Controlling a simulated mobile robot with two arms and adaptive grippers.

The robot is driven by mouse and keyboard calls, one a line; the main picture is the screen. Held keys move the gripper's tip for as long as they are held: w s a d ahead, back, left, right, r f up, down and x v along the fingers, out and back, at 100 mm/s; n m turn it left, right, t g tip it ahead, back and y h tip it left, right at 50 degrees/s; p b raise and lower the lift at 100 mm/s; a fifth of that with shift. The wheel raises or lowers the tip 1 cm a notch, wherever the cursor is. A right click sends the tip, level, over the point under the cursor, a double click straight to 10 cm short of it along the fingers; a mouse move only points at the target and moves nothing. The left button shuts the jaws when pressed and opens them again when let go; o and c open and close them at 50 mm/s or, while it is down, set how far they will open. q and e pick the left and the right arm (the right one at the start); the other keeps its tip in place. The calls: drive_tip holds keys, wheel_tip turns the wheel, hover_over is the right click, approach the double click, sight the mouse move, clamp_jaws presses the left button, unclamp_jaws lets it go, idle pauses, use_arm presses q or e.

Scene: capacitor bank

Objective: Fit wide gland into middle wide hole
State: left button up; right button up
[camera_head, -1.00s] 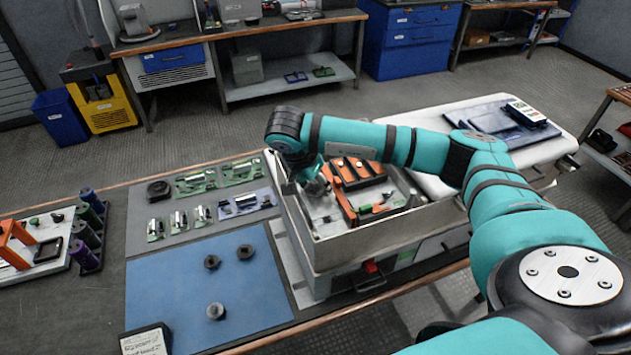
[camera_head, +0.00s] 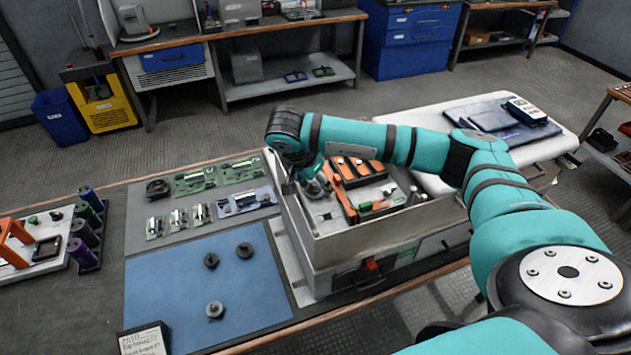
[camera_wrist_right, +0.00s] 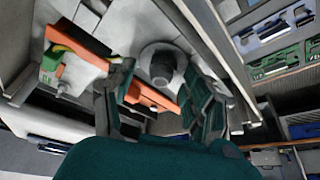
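My right gripper (camera_head: 312,180) points down into the open grey box (camera_head: 372,238) near its left end. In the right wrist view, the gripper's two fingers (camera_wrist_right: 159,78) are apart, either side of a dark round gland (camera_wrist_right: 162,66) with a wide pale flange. A gap shows beside the gland, and it stands against the pale panel inside the box. The flange hides any hole under it. Other glands lie on the blue mat: two dark ones (camera_head: 211,260) (camera_head: 245,250) and a paler one (camera_head: 214,309). My left gripper is not in view.
Orange blocks (camera_head: 352,172) and small parts fill the box's middle, close to the gripper. The box walls stand around it. Green circuit boards (camera_head: 194,180) and a black round part (camera_head: 158,188) lie left of the box. The blue mat (camera_head: 170,285) is mostly clear.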

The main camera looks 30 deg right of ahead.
drive_tip(key=o, duration=0.3)
drive_tip(key=shift+f, duration=0.25)
drive_tip(key=shift+a+r, duration=0.1)
drive_tip(key=shift+r, duration=0.1)
drive_tip(key=v, duration=1.1)
drive_tip(key=shift+a+r, duration=0.1)
drive_tip(key=shift+r, duration=0.3)
drive_tip(key=shift+s+f, duration=0.1)
